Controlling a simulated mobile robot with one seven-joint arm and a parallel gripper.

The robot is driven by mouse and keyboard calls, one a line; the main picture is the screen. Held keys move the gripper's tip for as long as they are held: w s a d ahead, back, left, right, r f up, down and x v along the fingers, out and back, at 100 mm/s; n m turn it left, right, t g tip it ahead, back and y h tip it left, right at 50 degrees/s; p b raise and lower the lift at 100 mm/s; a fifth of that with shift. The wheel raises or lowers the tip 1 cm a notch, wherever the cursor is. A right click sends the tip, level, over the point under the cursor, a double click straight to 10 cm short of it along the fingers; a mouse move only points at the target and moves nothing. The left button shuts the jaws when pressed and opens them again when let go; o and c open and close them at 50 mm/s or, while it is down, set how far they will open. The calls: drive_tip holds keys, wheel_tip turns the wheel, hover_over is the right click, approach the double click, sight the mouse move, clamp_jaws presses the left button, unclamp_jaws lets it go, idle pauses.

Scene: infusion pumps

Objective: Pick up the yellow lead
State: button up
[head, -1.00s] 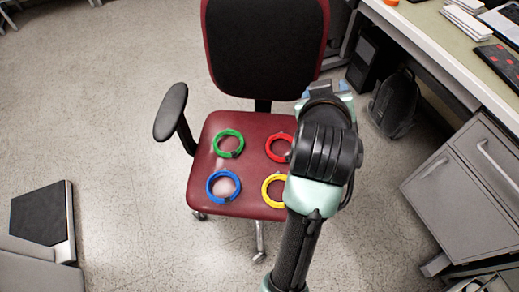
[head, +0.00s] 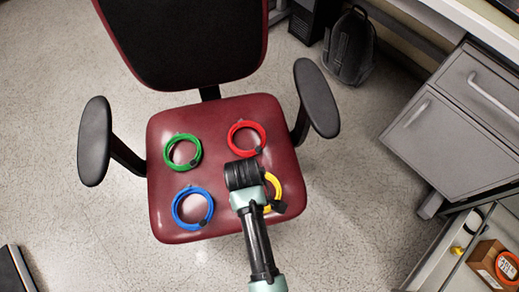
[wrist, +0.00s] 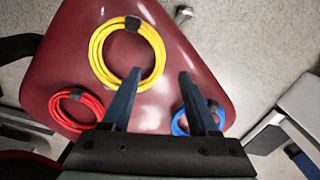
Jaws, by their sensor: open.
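The yellow lead (head: 275,188) is a coiled ring with a black clip, lying on the front right of a dark red chair seat (head: 214,112). My arm hides its left part in the head view. In the wrist view the whole yellow coil (wrist: 97,50) shows, with its black clip at the top. My gripper (wrist: 160,74) is open and empty. In the wrist view its left fingertip overlaps the coil's lower right edge, and its right fingertip is right of the coil, over bare seat. I cannot tell the height between fingertips and seat.
Red (head: 262,135), green (head: 169,153) and blue (head: 175,208) coiled leads lie on the same seat. The chair's armrests (head: 316,98) and backrest (head: 185,40) rise around it. A grey drawer cabinet (head: 440,130) and an open drawer with a box (head: 490,262) stand right.

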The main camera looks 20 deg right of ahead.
wheel_tip(320, 180, down, 6)
drive_tip(key=shift+r+b, duration=0.1)
drive_tip(key=shift+b, duration=1.05)
clamp_jaws()
